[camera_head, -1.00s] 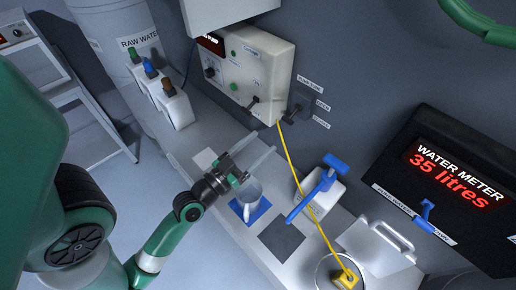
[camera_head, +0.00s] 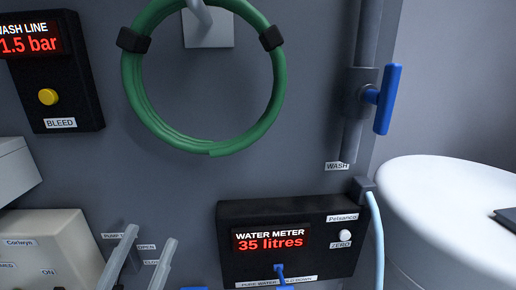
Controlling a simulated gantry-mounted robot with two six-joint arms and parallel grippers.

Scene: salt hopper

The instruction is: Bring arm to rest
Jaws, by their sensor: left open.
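My left gripper (camera_head: 150,240) shows at the bottom left of the head view. Only its two long pale grey fingers are visible, pointing up with a clear gap between them. It is open and nothing shows between the fingers. The fingers stand in front of the grey wall, beside the cream control box (camera_head: 45,245) and over part of the open/close switch labels. The rest of the left arm is below the picture. My right gripper is not in view.
A water meter (camera_head: 345,233) reading 35 litres is on the wall, right of the fingers. A coiled green hose (camera_head: 133,85), a wash line panel (camera_head: 75,75) and a blue-handled wash valve (camera_head: 388,98) are above. A white tank (camera_head: 450,200) stands at the right.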

